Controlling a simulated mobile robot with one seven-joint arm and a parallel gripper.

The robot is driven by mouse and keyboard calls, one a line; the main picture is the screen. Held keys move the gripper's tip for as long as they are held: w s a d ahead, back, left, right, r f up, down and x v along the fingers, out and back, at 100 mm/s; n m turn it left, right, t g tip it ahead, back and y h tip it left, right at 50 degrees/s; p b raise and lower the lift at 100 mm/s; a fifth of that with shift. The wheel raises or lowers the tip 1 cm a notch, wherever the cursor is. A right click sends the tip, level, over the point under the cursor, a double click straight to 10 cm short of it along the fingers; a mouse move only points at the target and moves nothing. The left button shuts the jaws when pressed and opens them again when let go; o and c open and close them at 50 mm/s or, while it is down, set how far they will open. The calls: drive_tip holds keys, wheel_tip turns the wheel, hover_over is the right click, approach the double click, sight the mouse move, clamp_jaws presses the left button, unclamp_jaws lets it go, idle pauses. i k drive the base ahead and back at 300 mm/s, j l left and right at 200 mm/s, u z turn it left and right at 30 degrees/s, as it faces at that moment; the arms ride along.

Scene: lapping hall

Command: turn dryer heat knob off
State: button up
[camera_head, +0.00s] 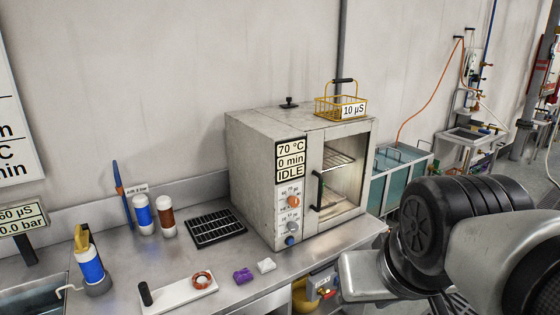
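The dryer (262,170) is a grey-white cabinet standing on the steel bench, with a glass door and a black handle (319,188). Its display (290,160) reads 70 °C, 0 min, IDLE. Below the display is an orange-red knob (292,201) with a numbered scale around it. A grey knob (293,228) sits under that, and a blue knob or button (290,240) is lowest. The labels and pointer positions are too small to read, so I cannot tell for certain which is the heat knob. My arm fills the lower right; my gripper's fingers do not show.
A yellow wire basket (340,108) tagged 10 µS stands on the dryer. A black rack (215,228), a purple block (243,276), a white block (266,266) and a white tray (178,295) lie on the bench. Bare bench (236,255) lies before the dryer's knobs.

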sight(293, 201)
drive_tip(key=i+j+z, duration=0.5)
drive_tip(key=j+z, duration=0.25)
